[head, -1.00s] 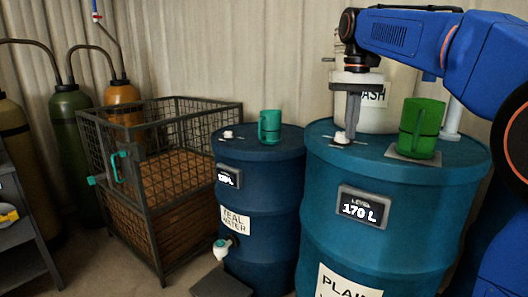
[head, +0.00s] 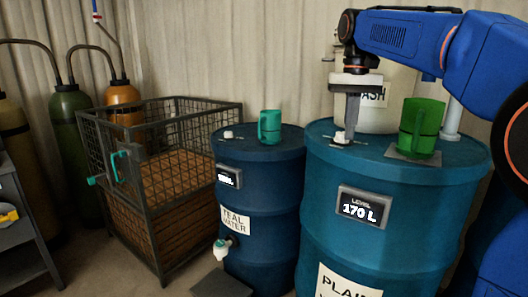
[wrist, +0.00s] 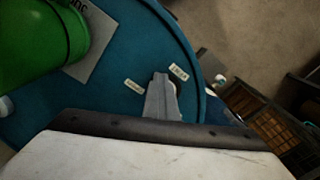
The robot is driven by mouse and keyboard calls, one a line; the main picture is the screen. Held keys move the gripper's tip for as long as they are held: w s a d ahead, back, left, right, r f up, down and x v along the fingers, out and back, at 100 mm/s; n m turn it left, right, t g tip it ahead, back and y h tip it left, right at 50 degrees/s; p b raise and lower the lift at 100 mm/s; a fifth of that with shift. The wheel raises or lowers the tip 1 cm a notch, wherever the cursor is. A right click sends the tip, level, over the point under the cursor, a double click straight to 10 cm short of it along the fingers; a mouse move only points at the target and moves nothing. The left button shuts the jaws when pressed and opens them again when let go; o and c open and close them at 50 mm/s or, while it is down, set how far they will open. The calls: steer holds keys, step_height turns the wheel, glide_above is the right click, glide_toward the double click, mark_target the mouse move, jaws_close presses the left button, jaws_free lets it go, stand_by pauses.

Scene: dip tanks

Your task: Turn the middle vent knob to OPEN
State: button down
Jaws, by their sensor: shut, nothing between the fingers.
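The vent knob (head: 341,136) is small and white, on the lid of the large teal-blue drum with the 170 L display. A thin light marking lies on the lid around it. My gripper (head: 351,138) points straight down with its fingers shut, close beside the knob on its right; I cannot tell whether they touch. In the wrist view the shut fingers (wrist: 161,80) reach over the lid between two small pale labels (wrist: 134,86), (wrist: 179,73), too blurred to read. The knob is not visible there. Another white knob (head: 228,134) sits on the darker drum to the left.
A green mug (head: 421,128) stands on a grey pad on the same lid, right of my gripper. A teal mug (head: 269,127) stands on the darker drum (head: 262,190). A white container (head: 392,90) is behind. A wire cage (head: 160,190) stands at left.

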steer(key=shift+a, duration=0.7)
steer(key=shift+w+a, duration=0.15)
steer(key=shift+a, duration=0.4)
stand_by(0.4)
steer(key=shift+s+a, duration=0.2)
steer(key=shift+s, duration=0.15)
steer(key=shift+r, duration=3)
steer(key=shift+d, duration=0.1)
steer(key=shift+w+d+f, duration=0.1)
steer(key=shift+d+f, duration=0.4)
steer(key=shift+f, duration=0.5)
steer(key=shift+w+d+f, duration=0.1)
steer(key=shift+d+f, duration=0.35)
steer(key=shift+f, duration=0.55)
steer(key=shift+d+f, duration=0.5)
steer(key=shift+f, duration=0.5)
steer(key=shift+a, duration=0.85)
